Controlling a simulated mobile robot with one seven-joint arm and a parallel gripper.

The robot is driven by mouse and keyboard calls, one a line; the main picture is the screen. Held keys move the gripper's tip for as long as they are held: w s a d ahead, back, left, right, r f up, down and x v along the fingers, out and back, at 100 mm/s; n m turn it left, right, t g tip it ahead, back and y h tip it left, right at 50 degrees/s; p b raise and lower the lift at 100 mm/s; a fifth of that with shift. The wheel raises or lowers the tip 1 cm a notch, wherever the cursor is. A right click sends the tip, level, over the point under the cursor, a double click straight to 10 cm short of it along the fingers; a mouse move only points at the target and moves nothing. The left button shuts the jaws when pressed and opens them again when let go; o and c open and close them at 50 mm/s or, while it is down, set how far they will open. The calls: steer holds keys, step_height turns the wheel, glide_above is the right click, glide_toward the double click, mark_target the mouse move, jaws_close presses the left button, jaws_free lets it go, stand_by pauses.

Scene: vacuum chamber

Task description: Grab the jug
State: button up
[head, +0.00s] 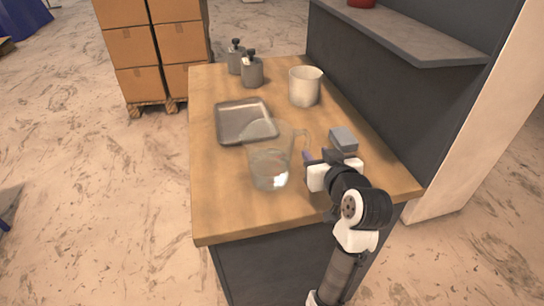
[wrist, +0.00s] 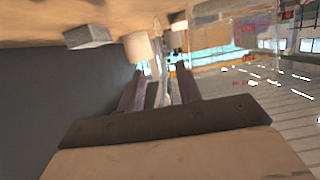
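The jug (head: 270,165) is a clear, see-through vessel standing upright near the front of the wooden table, with its handle on the right side. My gripper (head: 308,157) is just right of the jug, close to its handle and low over the table. In the wrist view, the two dark fingers of my gripper (wrist: 162,82) are apart, with a pale, glassy strip showing between them. It may be the jug's handle, but I cannot tell for sure. Contact between the fingers and the jug is not clear.
A grey block (head: 343,139) lies right behind my gripper; it also shows in the wrist view (wrist: 88,37). A metal tray (head: 244,121), a white pot (head: 305,86) and two grey bottles (head: 252,72) stand farther back. A dark panel with a shelf (head: 410,40) borders the table's right.

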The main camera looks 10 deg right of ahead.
mark_target(307, 146)
steer(key=shift+a+p+x, duration=0.2)
steer(key=shift+p+x, duration=0.7)
steer(key=shift+x, duration=2.3)
steer(key=shift+c, duration=0.3)
jaws_close()
steer(key=shift+r, duration=0.1)
